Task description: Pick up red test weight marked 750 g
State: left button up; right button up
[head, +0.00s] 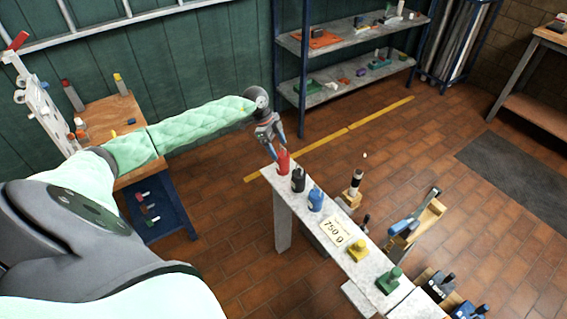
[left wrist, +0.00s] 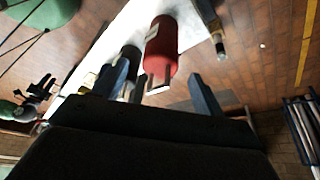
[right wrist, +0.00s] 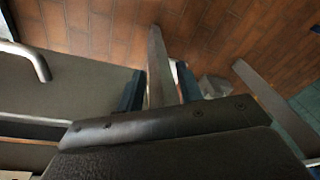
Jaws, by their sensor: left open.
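The red test weight (head: 283,161) stands at the far end of a narrow pale bench (head: 352,262). In the left wrist view the red weight (left wrist: 160,50) shows between and just beyond the fingertips. My left gripper (head: 279,148) is open right at the top of the red weight; I cannot tell whether a finger touches it. A card reading 750 g (head: 335,231) lies on the bench. My right gripper (right wrist: 160,85) shows only in its own wrist view, with its two fingers apart and a grey post behind them.
A black weight (head: 298,180) stands close beside the red one, then a blue weight (head: 315,199). A yellow weight (head: 357,250) and a green weight (head: 389,279) stand nearer. A wooden stand (head: 350,197) is right of the bench. A shelf unit (head: 350,55) stands behind.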

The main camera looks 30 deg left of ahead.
aim_at(282, 153)
pick_arm(q)
jog(key=p+x, duration=0.2)
jog(key=x, duration=0.2)
jog(key=shift+w+d+f, duration=0.15)
jog(key=shift+d, duration=0.05)
jog(key=shift+d+f, duration=0.1)
jog(key=shift+f, duration=0.2)
grip_shut()
pick_arm(e)
notch_tip(282, 153, down, 9)
jog(key=shift+s+d+f, duration=0.2)
jog(key=shift+s+d, duration=0.05)
jog(key=shift+s, duration=0.2)
